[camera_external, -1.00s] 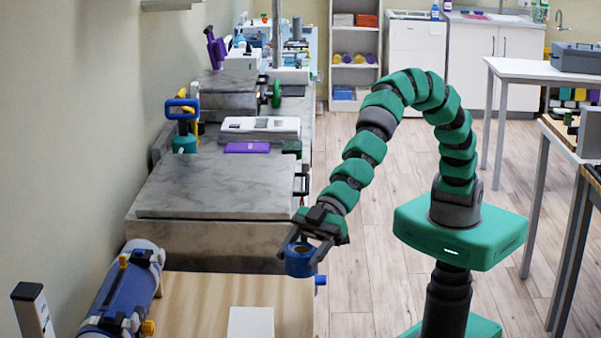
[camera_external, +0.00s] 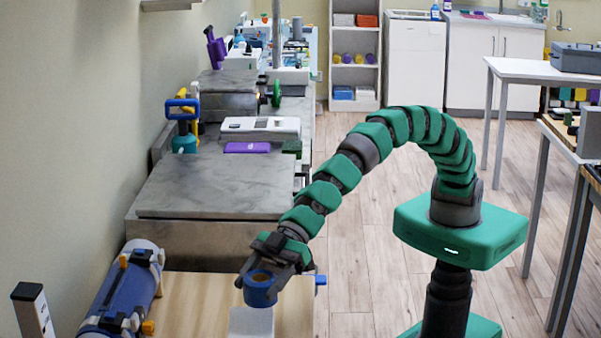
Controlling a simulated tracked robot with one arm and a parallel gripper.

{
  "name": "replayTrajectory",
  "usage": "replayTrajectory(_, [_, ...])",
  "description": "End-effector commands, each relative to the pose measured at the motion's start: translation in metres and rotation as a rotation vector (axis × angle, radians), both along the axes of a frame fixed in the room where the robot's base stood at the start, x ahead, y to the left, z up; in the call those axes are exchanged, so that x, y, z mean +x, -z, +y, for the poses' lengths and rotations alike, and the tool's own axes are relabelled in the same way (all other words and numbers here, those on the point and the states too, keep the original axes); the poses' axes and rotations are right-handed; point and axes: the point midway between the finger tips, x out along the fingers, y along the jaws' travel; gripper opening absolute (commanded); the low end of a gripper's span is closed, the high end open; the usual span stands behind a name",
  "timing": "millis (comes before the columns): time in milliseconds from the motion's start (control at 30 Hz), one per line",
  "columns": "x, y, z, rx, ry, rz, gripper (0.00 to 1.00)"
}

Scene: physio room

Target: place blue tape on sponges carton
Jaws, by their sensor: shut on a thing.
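My gripper (camera_external: 262,282) is shut on the blue tape (camera_external: 260,293), a round roll with a blue outer side and a brownish inner ring. It holds the tape over the wooden tabletop, just above the far part of a white box in the picture. This white box (camera_external: 251,322), which may be the sponges carton, stands on the wooden tabletop (camera_external: 195,300) at the bottom of the view. Its label is not visible, and its near part is cut off by the frame. I cannot tell whether the tape touches the box.
A blue cylindrical device (camera_external: 125,290) with yellow knobs lies left of the box. A grey marble-look slab (camera_external: 215,185) is behind the wooden top. A white device (camera_external: 260,128) and a purple block (camera_external: 247,147) sit further back. Bare wood shows right of the box.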

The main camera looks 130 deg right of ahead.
Motion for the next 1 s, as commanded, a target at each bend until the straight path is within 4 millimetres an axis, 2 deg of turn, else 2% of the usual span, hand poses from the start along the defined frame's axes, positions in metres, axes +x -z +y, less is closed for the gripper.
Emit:
replayTrajectory(200, [0.023,0.002,0.003,-0.002,-0.002,0.002,0.36])
replayTrajectory(400, [0.034,0.004,0.005,-0.002,-0.002,0.001,0.36])
replayTrajectory(500, [0.035,0.008,0.006,0.000,-0.002,0.001,0.36])
replayTrajectory(733, [0.034,0.037,0.006,0.002,-0.002,0.002,0.36])
replayTrajectory(1000, [0.034,0.039,0.006,0.000,-0.003,0.001,0.36])
